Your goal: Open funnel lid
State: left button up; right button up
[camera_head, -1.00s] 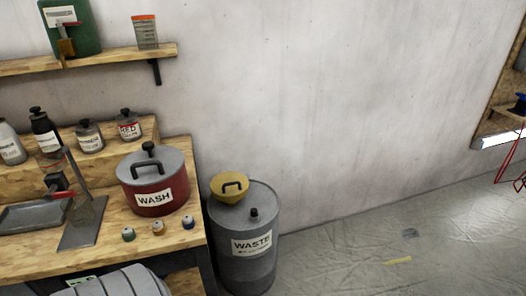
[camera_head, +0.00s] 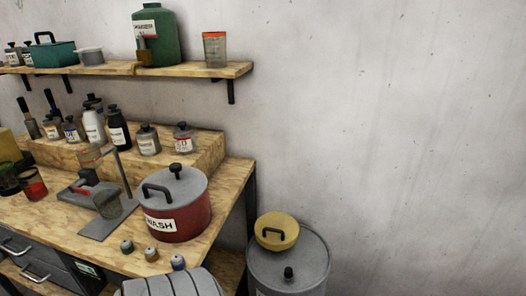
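The funnel's yellow lid (camera_head: 289,229), with a dark arched handle, sits shut on top of the grey drum (camera_head: 318,266) at the lower middle. The funnel body under the lid is mostly hidden. The drum has a small black knob (camera_head: 289,272) on its top, in front of the lid. The drum's lower part and most of its label are cut off by the bottom edge. Neither of my grippers is in view.
A wooden bench (camera_head: 232,185) stands left of the drum, with a dark red pot (camera_head: 190,219) marked WASH near its right end. Several bottles stand on the raised step behind. A wall shelf (camera_head: 190,74) holds a green jug (camera_head: 168,42). The right side shows bare wall.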

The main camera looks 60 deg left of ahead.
aim_at(277, 223)
jog(key=u, duration=0.8)
jog(key=i, duration=0.85)
jog(key=u, duration=0.85)
